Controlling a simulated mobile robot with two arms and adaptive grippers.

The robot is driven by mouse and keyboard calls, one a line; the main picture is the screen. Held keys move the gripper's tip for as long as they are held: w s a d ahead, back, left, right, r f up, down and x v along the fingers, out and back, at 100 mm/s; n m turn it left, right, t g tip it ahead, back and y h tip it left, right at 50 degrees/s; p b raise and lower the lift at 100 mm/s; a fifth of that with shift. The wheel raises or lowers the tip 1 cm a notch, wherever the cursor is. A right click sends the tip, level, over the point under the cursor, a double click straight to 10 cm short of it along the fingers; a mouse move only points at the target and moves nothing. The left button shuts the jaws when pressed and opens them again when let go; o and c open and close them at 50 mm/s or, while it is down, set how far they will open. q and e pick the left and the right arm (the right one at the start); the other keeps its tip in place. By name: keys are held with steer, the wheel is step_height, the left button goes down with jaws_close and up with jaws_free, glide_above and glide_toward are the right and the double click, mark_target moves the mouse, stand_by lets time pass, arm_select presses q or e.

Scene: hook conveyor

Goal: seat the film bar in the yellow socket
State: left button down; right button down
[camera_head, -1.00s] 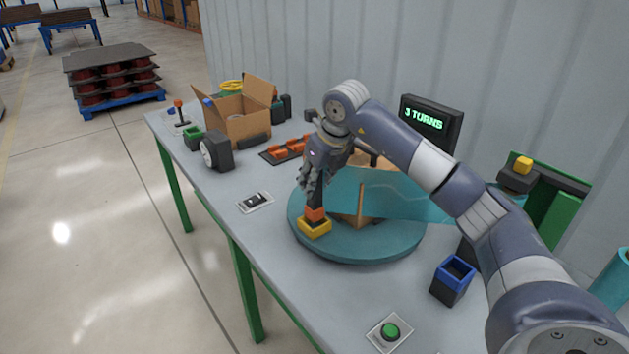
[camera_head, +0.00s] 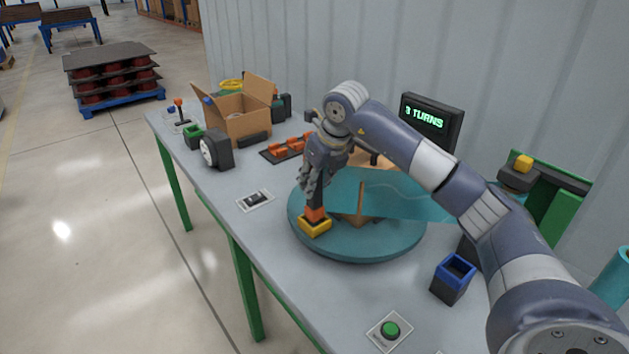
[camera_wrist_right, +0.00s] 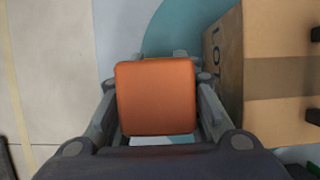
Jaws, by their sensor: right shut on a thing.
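The film bar (camera_head: 316,199) is a dark upright bar with an orange block near its lower end. The teal film (camera_head: 410,194) stretches from beside it toward the right. My right gripper (camera_head: 313,186) is shut on the bar from above; in the wrist view the bar's orange top (camera_wrist_right: 156,97) sits between the fingers. The yellow socket (camera_head: 315,229) is on the near left edge of the teal turntable (camera_head: 370,250). The bar's lower orange part stands at the socket's opening; how deep it sits is hidden. My left gripper is not in view.
A cardboard box (camera_wrist_right: 285,70) stands on the turntable, mostly behind the film. A screen (camera_head: 430,122) reads "3 TURNS". A green button (camera_head: 390,330) and a blue-rimmed bin (camera_head: 452,281) stand at the front right. An open carton (camera_head: 237,119) and orange parts (camera_head: 288,147) are farther left.

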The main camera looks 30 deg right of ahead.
mark_target(315, 193)
steer(key=shift+f+b, duration=1.1)
steer(key=shift+f, duration=0.6)
stand_by(0.5)
steer(key=c, duration=1.2)
jaws_free()
steer(key=shift+o, duration=0.2)
steer(key=v, duration=1.2)
